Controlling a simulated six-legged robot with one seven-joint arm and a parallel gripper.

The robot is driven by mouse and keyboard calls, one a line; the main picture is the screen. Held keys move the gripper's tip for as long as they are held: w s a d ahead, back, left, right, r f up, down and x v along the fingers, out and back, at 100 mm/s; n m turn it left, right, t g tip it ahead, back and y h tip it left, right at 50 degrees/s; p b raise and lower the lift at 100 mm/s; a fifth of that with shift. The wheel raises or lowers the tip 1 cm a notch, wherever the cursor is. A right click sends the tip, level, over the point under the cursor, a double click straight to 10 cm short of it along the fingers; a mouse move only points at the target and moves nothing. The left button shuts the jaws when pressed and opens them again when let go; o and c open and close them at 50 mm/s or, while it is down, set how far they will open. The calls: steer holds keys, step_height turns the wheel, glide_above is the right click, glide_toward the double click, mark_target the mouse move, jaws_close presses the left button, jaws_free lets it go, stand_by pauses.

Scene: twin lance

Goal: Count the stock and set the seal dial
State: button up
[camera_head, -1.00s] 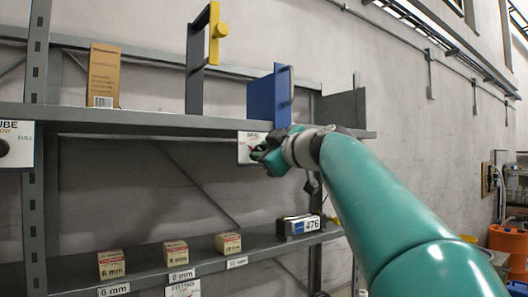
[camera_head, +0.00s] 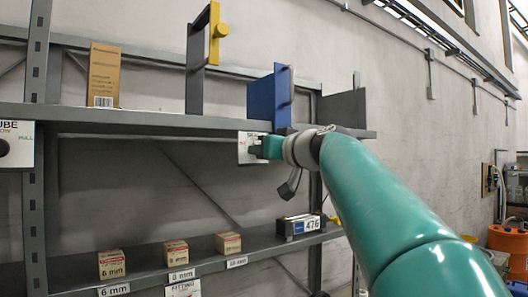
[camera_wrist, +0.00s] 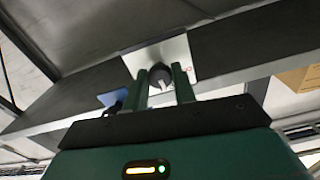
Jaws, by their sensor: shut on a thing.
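The seal dial's white plate (camera_head: 246,150) is on the front edge of the upper shelf. In the wrist view its dark round knob (camera_wrist: 160,76), with a pale pointer mark, sits between the two green fingers. My gripper (camera_wrist: 162,82) is shut on this knob; in the head view my gripper (camera_head: 262,147) covers most of the plate. On the lower shelf stand small cartons: one marked 6 mm (camera_head: 112,264), one in the middle (camera_head: 176,253) and one at right (camera_head: 228,243). A tall brown carton (camera_head: 104,75) stands on the upper shelf.
A blue divider (camera_head: 262,100) and a dark frame with a yellow handle (camera_head: 214,35) stand on the upper shelf. A second dial plate (camera_head: 20,145) is at far left. A unit reading 476 (camera_head: 300,226) sits at the lower shelf's right end.

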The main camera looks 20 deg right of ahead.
steer(key=shift+m, duration=0.6)
steer(key=o, duration=1)
steer(key=shift+w, duration=0.1)
steer(key=shift+s+d, duration=0.45)
steer(key=shift+s, duration=1.85)
steer(key=shift+s+d, duration=0.4)
steer(key=shift+s, duration=1.9)
steer(key=shift+s+d, duration=0.45)
steer(key=shift+s, duration=1.85)
